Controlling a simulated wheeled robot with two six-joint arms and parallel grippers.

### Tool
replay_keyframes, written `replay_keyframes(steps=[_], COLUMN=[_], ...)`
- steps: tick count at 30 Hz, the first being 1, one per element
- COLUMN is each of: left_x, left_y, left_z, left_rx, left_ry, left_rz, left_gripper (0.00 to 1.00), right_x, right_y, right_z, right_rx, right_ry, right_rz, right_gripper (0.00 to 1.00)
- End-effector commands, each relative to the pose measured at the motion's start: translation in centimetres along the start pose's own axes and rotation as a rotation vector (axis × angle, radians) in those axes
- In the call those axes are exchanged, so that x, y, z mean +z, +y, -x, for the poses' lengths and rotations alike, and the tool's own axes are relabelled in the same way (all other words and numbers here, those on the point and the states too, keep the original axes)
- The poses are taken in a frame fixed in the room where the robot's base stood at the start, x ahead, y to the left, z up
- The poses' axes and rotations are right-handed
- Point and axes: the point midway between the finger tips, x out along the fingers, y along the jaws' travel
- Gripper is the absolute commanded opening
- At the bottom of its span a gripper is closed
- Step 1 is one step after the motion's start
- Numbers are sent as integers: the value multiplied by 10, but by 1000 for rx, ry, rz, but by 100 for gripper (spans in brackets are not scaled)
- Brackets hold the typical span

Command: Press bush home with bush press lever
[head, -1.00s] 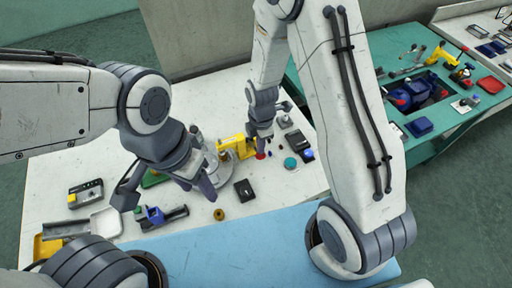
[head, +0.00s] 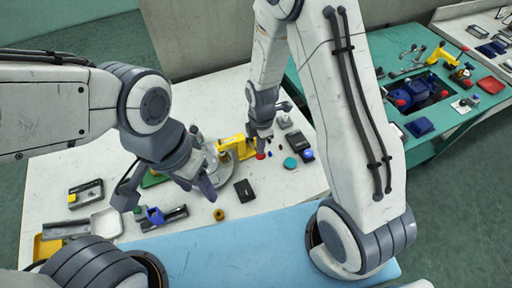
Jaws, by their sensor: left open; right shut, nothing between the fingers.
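The bush press looks to be the yellow device (head: 237,145) in the middle of the white table. A red knob (head: 261,156), seemingly its lever's end, shows just below my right gripper (head: 262,142). That gripper is shut with nothing held, close above the knob; I cannot tell whether they touch. My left gripper (head: 170,195) is open and empty, its fingers spread over the table left of the press. A small brass-coloured ring (head: 219,215) lies near the table's front edge. Any bush inside the press is hidden or too small to make out.
A black box (head: 244,191) lies in front of the press. A blue vise-like tool (head: 160,216) and a grey scoop-shaped tray (head: 100,226) lie at left. A teal disc (head: 290,163) is at right. A blue mat (head: 220,250) is clear in front.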

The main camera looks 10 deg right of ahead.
Motion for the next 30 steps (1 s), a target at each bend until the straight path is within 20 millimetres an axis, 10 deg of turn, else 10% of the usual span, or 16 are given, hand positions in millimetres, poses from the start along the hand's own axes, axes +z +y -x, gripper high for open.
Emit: replay_keyframes(steps=[30], left_x=[0], left_y=[0], left_z=[-4], left_rx=[0], left_ry=[0], left_rz=[0], left_gripper=[56], right_x=[0], right_y=[0], right_z=[-7], right_rx=[0], right_ry=[0], right_rz=[0], right_gripper=[0])
